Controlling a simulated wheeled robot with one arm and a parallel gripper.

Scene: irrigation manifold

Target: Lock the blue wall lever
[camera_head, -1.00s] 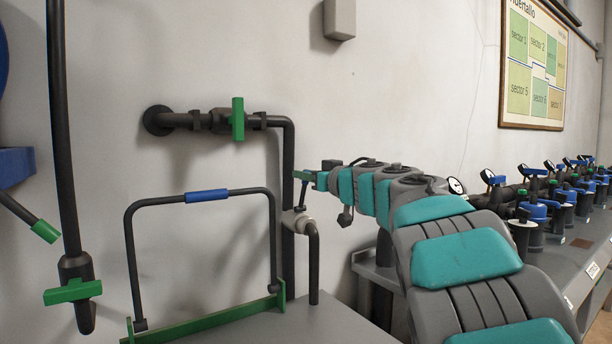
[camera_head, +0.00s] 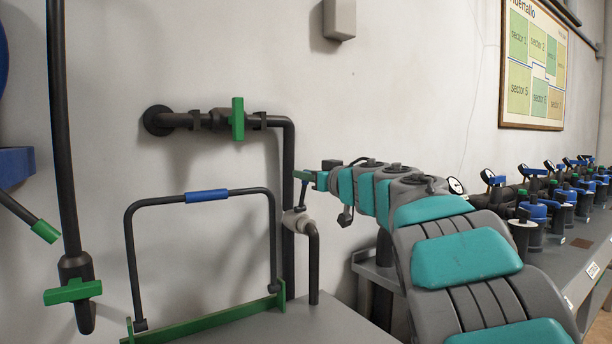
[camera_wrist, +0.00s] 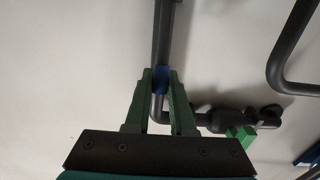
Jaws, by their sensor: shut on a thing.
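The blue wall lever shows in the wrist view as a small blue piece (camera_wrist: 161,80) between my green fingertips, in front of a dark vertical pipe. My gripper (camera_wrist: 161,76) is shut on it. In the head view my gripper (camera_head: 303,175) is beside the vertical pipe, just above a pale valve body (camera_head: 295,222) with a short dark stem rising to the fingers. The lever's blue part is hidden by the fingers in that view.
A green-handled valve (camera_head: 237,118) sits on the wall pipe to the left. A bent bar with a blue sleeve (camera_head: 207,196) stands in front on a green base (camera_head: 215,319). Another green-handled valve (camera_head: 73,291) hangs at far left. A bench with several gauges (camera_head: 560,250) is at right.

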